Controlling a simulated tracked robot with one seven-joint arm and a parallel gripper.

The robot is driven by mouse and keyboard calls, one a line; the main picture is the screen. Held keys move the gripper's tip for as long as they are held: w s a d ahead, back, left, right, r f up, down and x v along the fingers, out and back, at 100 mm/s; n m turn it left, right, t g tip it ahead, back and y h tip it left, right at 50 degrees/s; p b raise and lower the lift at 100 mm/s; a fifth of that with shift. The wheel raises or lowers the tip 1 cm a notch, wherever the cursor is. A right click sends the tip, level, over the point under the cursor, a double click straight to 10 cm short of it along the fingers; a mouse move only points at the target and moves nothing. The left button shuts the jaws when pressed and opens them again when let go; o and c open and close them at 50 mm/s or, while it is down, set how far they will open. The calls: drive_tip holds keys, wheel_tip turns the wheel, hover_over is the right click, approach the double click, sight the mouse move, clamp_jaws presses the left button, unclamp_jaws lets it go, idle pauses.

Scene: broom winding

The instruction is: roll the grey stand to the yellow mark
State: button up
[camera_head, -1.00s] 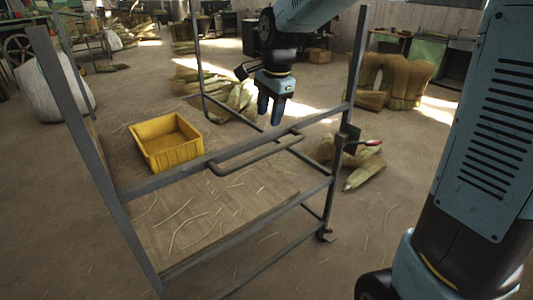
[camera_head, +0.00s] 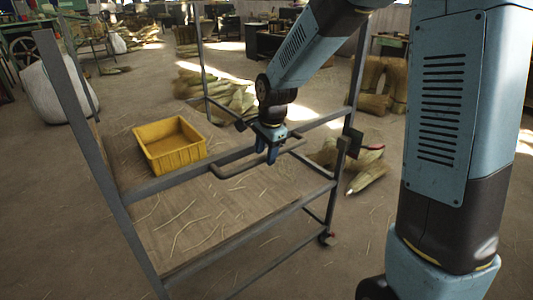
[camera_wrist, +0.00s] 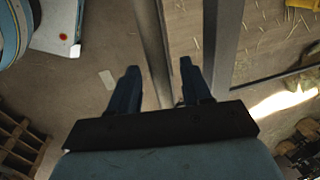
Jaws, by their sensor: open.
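The grey stand (camera_head: 72,105) is a metal frame on castors with a wooden shelf and a looped handle (camera_head: 230,170) on its near rail. A yellow bin (camera_head: 168,146) sits on the shelf. My gripper (camera_head: 267,156) is open and points down at the right part of the handle. In the wrist view, a grey bar (camera_wrist: 150,45) of the stand runs between the spread fingers of my gripper (camera_wrist: 159,68). I cannot tell whether the fingers touch it. I cannot make out a yellow mark on the floor.
Straw bundles (camera_head: 226,96) lie behind the stand and more straw (camera_head: 366,176) lies to its right. A white sack (camera_head: 54,92) stands at the left. A pallet (camera_wrist: 20,140) shows in the wrist view. The floor right of the stand is mostly clear.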

drive_tip(key=shift+w+f, duration=0.1)
drive_tip(key=shift+f, duration=0.2)
clamp_jaws()
idle(0.4)
